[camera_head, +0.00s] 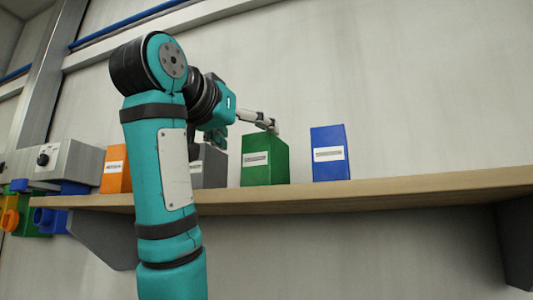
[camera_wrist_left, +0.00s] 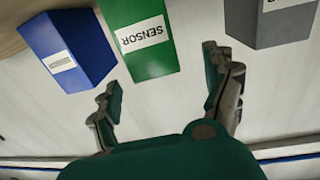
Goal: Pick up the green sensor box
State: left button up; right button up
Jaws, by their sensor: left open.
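The green sensor box (camera_head: 266,172) stands upright on a wooden shelf, between a grey box and a blue box, with a white label on its front. In the left wrist view the green box (camera_wrist_left: 141,62) is upside down, its label reads SENSOR, and it lies beyond the gap between my fingers. My left gripper (camera_head: 262,121) is near the box's top edge in the head view. In the left wrist view my left gripper (camera_wrist_left: 165,95) is open, its fingers spread wide with nothing between them. My right gripper is in neither view.
The blue box (camera_head: 331,167) stands right of the green one. The grey box (camera_head: 211,173) is close on the left, partly hidden by my arm. An orange box (camera_head: 115,180) is farther left. The shelf (camera_head: 420,190) is bare at right; the wall is behind.

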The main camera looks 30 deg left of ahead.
aim_at(254, 135)
pick_arm(q)
jog(key=w, duration=0.2)
jog(key=shift+w+a+p, duration=0.1)
jog(key=shift+w+p, duration=0.25)
jog(key=shift+w, duration=0.05)
jog(key=shift+w+r, duration=0.15)
jog(key=shift+w, duration=0.05)
jog(key=w+p, duration=0.1)
jog(key=w, duration=0.1)
jog(key=w+p, duration=0.1)
jog(key=w, duration=0.1)
jog(key=shift+w+a+p, duration=0.2)
jog(key=shift+w+p, duration=0.1)
jog(key=shift+p, duration=0.05)
jog(key=shift+w, duration=0.2)
jog(key=shift+s, duration=0.15)
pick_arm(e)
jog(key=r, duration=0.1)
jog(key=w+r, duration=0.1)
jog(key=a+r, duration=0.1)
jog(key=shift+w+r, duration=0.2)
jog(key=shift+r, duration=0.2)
pick_arm(q)
jog(key=shift+c, duration=0.7)
jog(key=c, duration=1.2)
jog(key=shift+c, duration=0.2)
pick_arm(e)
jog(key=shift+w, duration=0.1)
